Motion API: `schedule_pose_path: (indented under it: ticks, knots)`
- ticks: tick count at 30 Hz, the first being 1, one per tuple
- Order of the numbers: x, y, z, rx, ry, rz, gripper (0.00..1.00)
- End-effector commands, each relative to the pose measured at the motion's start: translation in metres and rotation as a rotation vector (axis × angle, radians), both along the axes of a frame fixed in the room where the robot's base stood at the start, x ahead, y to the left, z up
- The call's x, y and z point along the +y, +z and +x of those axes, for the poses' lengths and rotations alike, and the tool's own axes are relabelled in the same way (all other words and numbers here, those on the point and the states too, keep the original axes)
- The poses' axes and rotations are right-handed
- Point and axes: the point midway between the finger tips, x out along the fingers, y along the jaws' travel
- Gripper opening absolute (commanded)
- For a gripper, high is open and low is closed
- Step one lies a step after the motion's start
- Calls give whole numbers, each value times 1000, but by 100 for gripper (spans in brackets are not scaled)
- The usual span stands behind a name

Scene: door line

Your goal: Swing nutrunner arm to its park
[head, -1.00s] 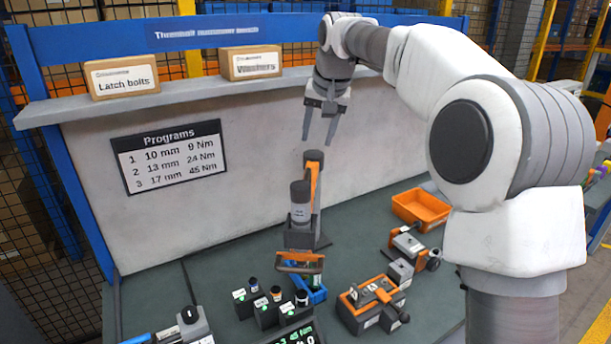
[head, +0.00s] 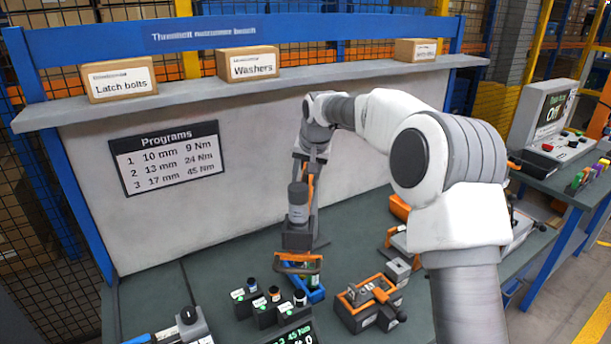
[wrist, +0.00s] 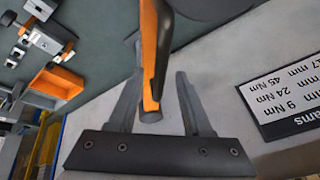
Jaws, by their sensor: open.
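The nutrunner arm stands at the bench's middle, with an orange-and-grey link (head: 313,205), a grey cylindrical body (head: 298,212) and an orange handle frame (head: 299,264) low at its front. My gripper (head: 308,178) points down at the top of the link, its fingers partly merging with it in the head view. In the wrist view my gripper (wrist: 160,85) is open, and the orange-and-dark link (wrist: 150,60) reaches down between its two fingers. I see a gap beside the link; whether either finger touches it I cannot tell. The park is not identifiable.
A grey back panel with a Programs sign (head: 167,158) stands behind, under a shelf with boxes (head: 248,64). Small dark holders (head: 265,310) and an orange-framed fixture (head: 368,303) sit in front. An orange bin (wrist: 53,83) is to one side.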

Motion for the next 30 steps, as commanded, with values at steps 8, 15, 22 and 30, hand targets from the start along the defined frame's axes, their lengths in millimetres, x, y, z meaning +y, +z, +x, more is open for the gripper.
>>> schedule_pose_path:
  ticks: [8, 15, 22, 30]
  knots:
    - [0, 0, 0, 0, 0, 0, 26]
    - [0, 0, 0, 0, 0, 0, 0]
    - [0, 0, 0, 0, 0, 0, 0]
    - [0, 1, 0, -1, 0, 0, 0]
